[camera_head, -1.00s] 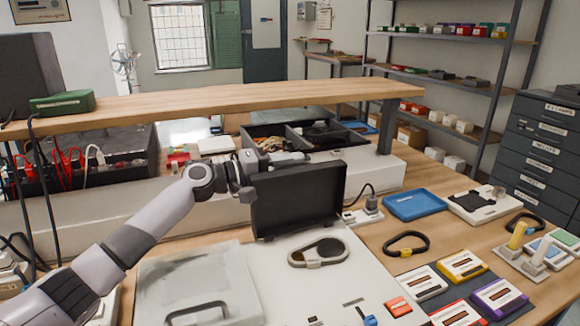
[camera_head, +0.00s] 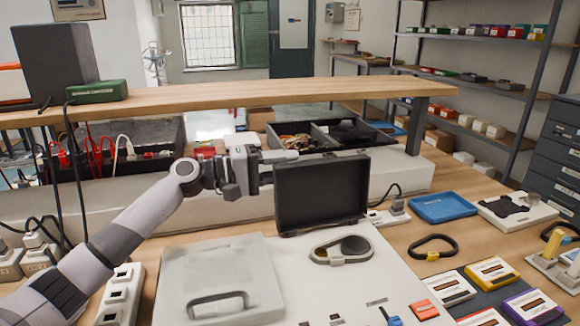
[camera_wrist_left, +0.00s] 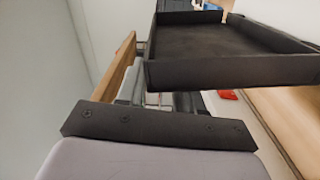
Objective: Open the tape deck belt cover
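The black belt cover (camera_head: 322,194) stands raised and nearly upright at the back of the pale tape deck (camera_head: 285,252), its hollow inner side facing me. In front of it a belt loop (camera_head: 328,259) and a dark round pulley (camera_head: 355,244) lie uncovered on the deck. My left gripper (camera_head: 279,156) is at the cover's upper left edge, its fingers reaching towards the cover's back side. The cover also shows in the left wrist view (camera_wrist_left: 230,70), beyond the gripper's dark base. Finger opening and contact are unclear. My right gripper is out of view.
A wooden shelf (camera_head: 250,88) spans above the deck's back. A grey lid with a handle (camera_head: 218,280) lies left of the belt. A blue tray (camera_head: 441,207), a black loop (camera_head: 433,247) and several cassettes (camera_head: 492,270) lie to the right.

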